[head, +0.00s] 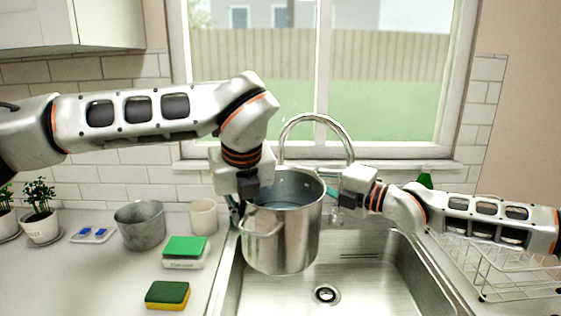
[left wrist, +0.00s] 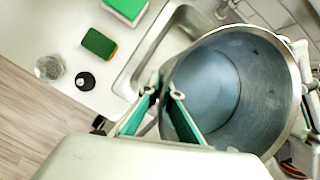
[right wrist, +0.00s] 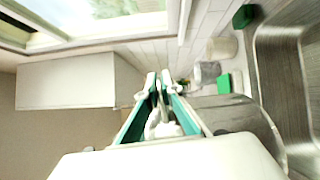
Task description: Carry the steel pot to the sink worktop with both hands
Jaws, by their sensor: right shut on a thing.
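The steel pot (head: 282,238) is upright at the left part of the sink (head: 375,262), its open top showing an empty-looking grey inside. I cannot tell whether its base touches the basin. My left gripper (head: 236,208) is at the pot's left rim. In the left wrist view its fingers (left wrist: 165,86) straddle the wall of the pot (left wrist: 262,60), nearly closed on it. My right gripper (head: 334,192) is shut on the pot's right side near the rim. In the right wrist view its fingers (right wrist: 158,82) are close together, and what lies between them is partly hidden.
On the worktop (head: 110,280) left of the sink are a grey metal pot (head: 140,228), a cream cup (head: 203,218), a green-topped box (head: 184,252), a sponge (head: 167,295) and potted plants (head: 40,226). The faucet (head: 318,118) arches behind; a wire rack (head: 500,270) stands right.

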